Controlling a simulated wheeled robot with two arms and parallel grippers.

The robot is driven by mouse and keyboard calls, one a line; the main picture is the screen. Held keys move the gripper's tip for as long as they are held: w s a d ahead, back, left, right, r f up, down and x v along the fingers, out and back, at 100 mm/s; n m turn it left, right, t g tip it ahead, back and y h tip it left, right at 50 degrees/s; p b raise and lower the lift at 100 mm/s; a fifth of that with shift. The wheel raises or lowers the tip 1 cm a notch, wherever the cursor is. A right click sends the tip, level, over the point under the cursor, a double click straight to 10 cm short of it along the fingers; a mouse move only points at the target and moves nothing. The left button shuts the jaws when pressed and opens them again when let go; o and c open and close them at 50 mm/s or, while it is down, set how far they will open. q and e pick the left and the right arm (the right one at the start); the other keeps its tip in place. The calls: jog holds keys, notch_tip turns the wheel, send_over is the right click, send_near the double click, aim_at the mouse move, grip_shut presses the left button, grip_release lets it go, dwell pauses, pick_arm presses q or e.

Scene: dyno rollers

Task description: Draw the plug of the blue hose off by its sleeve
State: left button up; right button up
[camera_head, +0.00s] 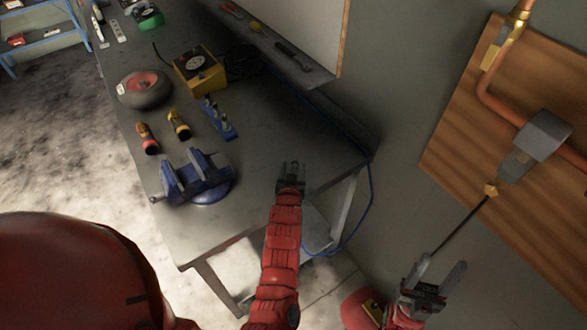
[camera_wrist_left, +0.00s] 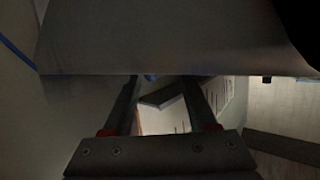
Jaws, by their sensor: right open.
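The blue hose (camera_head: 371,190) runs along the wall-side edge of the grey bench, hangs past its right end and loops back under it. It also shows at the upper left in the left wrist view (camera_wrist_left: 17,57). I cannot make out its plug or sleeve; a tiny blue spot (camera_wrist_left: 150,77) shows beyond my left fingers. My left gripper (camera_head: 291,167) is over the bench's near right end, its fingers apart with nothing between them. My right gripper (camera_head: 441,267) is open, low at the right, near the lower end of a thin dark rod (camera_head: 460,225); contact is unclear.
A copper pipe (camera_head: 493,98) with a grey block (camera_head: 543,134) is mounted on a wooden board (camera_head: 455,145). A blue vise (camera_head: 197,180), two small tools, a blue holder (camera_head: 219,120), a yellow box (camera_head: 200,70) and a round wheel (camera_head: 144,88) occupy the bench (camera_head: 260,140).

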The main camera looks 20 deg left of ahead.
pick_arm(q)
jog(key=shift+s+d+r, duration=0.1)
jog(key=shift+s+d, duration=0.1)
jog(key=shift+s, duration=0.35)
jog(key=b+v, duration=0.2)
jog(key=v, duration=0.5)
jog(key=shift+s, duration=0.2)
jog(key=v, duration=0.9)
jog(key=shift+w+r, duration=0.15)
jog(key=shift+r, duration=0.05)
